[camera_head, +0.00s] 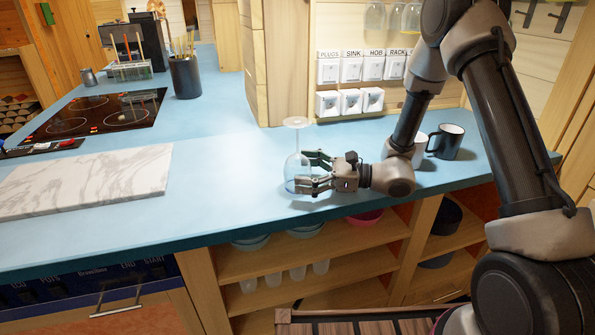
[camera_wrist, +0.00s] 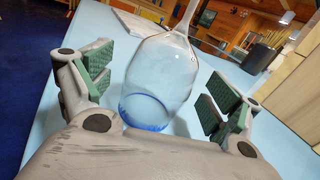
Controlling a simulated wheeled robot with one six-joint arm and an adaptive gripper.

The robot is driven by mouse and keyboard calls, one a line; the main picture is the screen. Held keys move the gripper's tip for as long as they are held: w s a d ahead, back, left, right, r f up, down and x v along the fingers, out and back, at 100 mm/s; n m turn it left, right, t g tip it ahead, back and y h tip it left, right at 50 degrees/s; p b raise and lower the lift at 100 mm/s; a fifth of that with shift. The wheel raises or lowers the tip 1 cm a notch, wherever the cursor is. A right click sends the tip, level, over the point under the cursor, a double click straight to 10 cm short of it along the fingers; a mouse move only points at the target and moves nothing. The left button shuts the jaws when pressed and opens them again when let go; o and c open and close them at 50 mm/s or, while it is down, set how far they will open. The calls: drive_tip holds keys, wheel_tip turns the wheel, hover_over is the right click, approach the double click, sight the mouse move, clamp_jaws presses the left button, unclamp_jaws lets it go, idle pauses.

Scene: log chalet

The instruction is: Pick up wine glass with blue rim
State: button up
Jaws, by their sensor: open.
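The wine glass with the blue rim (camera_head: 297,172) stands upside down on the blue counter (camera_head: 225,190), its foot up and its rim on the surface. My gripper (camera_head: 309,173) is at the glass from the right, open, with its fingers on either side of the bowl. In the wrist view the clear bowl (camera_wrist: 160,80) and its blue rim lie between the two green-padded fingers of my gripper (camera_wrist: 165,97). Gaps show between the pads and the glass there. The top of the stem and the foot are outside the wrist view.
Two mugs, one black (camera_head: 446,141), stand right of my gripper, partly behind my arm. A marble board (camera_head: 85,180) lies to the left. A dark utensil pot (camera_head: 186,77) and a hob (camera_head: 98,115) are further back. Wall sockets (camera_head: 350,70) and a wooden post (camera_head: 282,60) rise behind the glass.

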drive_tip(key=shift+w+a, duration=0.15)
drive_tip(key=shift+a, duration=0.6)
drive_tip(key=c, duration=1.2)
